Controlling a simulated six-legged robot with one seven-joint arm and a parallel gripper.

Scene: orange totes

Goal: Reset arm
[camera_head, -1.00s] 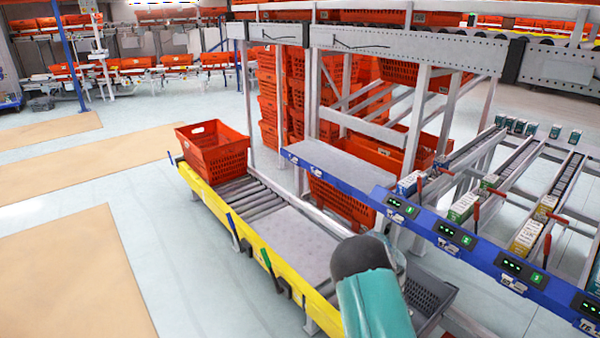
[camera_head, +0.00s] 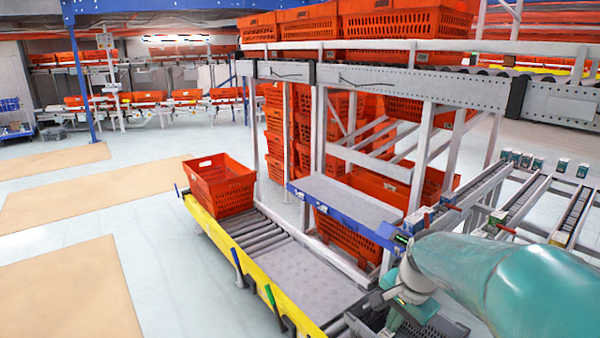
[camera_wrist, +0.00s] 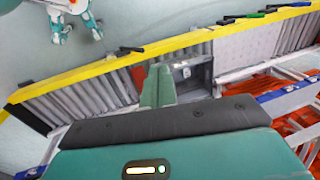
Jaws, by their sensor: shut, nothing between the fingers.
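My arm (camera_head: 500,275) reaches in from the right edge in the head view, a thick teal link over the blue shelf front. Its grey and white wrist part (camera_head: 408,285) bends down near a dark grey tote (camera_head: 452,330) at the conveyor's near end. The fingertips cannot be made out there. In the wrist view my gripper (camera_wrist: 158,84) shows as two teal fingers closed together with nothing between them. They point toward the conveyor, near a grey box-like area; I cannot tell the distance.
A roller conveyor with a yellow rail (camera_head: 222,230) runs below the arm. An orange tote (camera_head: 222,188) sits on its far end. Blue-edged shelf (camera_head: 345,205) and metal uprights stand close to the arm. Stacked orange totes are behind. Open floor (camera_head: 150,270) lies left.

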